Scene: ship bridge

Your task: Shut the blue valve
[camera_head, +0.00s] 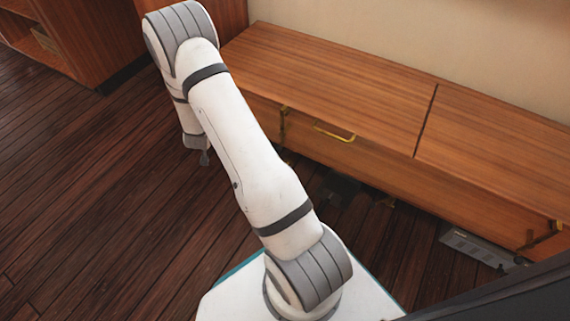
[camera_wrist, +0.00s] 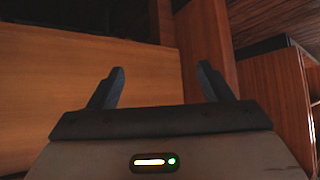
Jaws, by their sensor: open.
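No blue valve shows in either view. My gripper (camera_wrist: 162,83) is open and empty in the wrist view, its two dark fingers spread apart in front of a wooden surface. In the head view my white arm reaches up and to the left, and its lower end with the gripper hangs down, mostly hidden, near the left end of the wooden bench.
A long wooden bench (camera_head: 330,88) with a brass handle (camera_head: 335,133) runs along the wall. Dark items and a grey box (camera_head: 478,247) lie beneath it. A wooden cabinet (camera_head: 88,35) stands at the upper left. The plank floor (camera_head: 80,200) at left is clear.

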